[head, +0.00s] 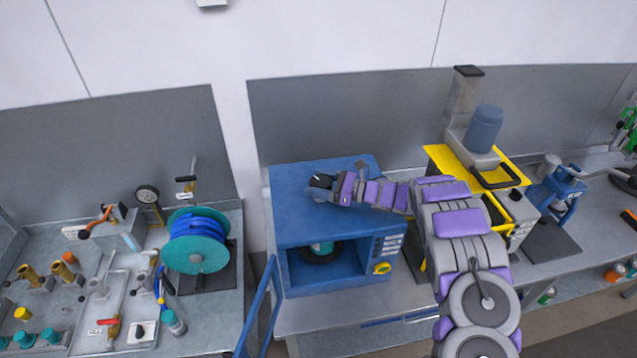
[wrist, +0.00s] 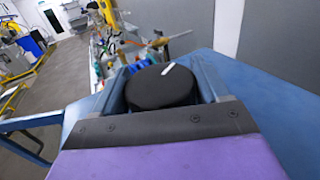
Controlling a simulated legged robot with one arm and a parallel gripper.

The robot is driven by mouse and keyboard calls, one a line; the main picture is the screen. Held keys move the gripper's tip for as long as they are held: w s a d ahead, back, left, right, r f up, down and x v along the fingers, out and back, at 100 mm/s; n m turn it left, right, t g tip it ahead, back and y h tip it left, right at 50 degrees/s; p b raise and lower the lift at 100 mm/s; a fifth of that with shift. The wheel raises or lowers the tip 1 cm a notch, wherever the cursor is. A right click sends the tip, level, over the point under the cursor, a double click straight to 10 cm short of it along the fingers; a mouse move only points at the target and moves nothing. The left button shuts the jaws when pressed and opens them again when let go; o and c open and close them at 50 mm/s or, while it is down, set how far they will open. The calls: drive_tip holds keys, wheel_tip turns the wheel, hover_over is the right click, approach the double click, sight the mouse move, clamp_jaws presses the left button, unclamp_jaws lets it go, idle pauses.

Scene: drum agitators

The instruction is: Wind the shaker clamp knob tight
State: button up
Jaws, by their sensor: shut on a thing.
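The clamp knob is a round black knob (wrist: 160,88) with a white mark on its top. It sits on top of the blue shaker cabinet (head: 296,232), near the middle of its top face. In the wrist view the white mark points up and slightly right. My gripper (head: 323,182) is shut on the knob, with one finger on each side of it. In the head view the knob (head: 320,179) shows as a small dark disc, partly covered by my gripper. A dark round container with a teal part (head: 321,250) stands inside the open cabinet; the clamp itself is hidden.
The cabinet's blue door (head: 258,308) hangs open at the front left. A teal hose reel (head: 197,243) stands on the left bench with several fittings. A yellow-framed machine (head: 478,160) stands right of the cabinet. The grey wall panel (head: 340,120) is behind.

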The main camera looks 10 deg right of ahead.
drive_tip(key=shift+d+f+m+t+h+b, duration=0.15)
drive_tip(key=shift+m+t+h+b, duration=0.35)
drive_tip(key=shift+b, duration=2.7)
drive_tip(key=t+b, duration=0.1)
drive_tip(key=b, duration=0.7)
drive_tip(key=shift+m+t+h+b, duration=0.3)
drive_tip(key=shift+m+t+b, duration=0.1)
drive_tip(key=m+t+h+b, duration=0.1)
drive_tip(key=m+t+b, duration=0.1)
drive_tip(key=b, duration=0.8)
drive_tip(key=shift+w+h, duration=0.1)
drive_tip(key=shift+h, duration=0.3)
